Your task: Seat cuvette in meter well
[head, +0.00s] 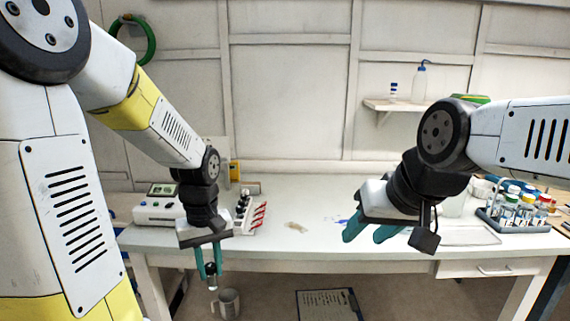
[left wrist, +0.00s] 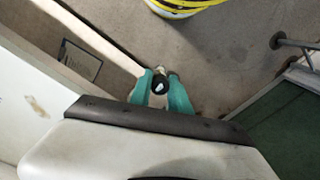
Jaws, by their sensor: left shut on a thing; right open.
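My left gripper (head: 210,270) is shut on the cuvette (head: 212,282), a small clear vial with a dark cap. It hangs about upright in front of the bench's front edge. In the left wrist view the dark cap (left wrist: 160,84) shows between the teal fingertips (left wrist: 160,78). The meter (head: 158,208), a white box with a greenish display, stands on the bench to the left, partly behind my left wrist. Its well cannot be made out. My right gripper (head: 368,232) is open and empty over the right-middle of the bench.
A rack with red-tipped items (head: 256,217) stands right of the meter. A rack of capped bottles (head: 518,208) is at the bench's right. The bench middle (head: 310,205) is mostly clear. A grey mug (head: 229,303) and a dark clipboard (head: 328,304) are below the bench edge.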

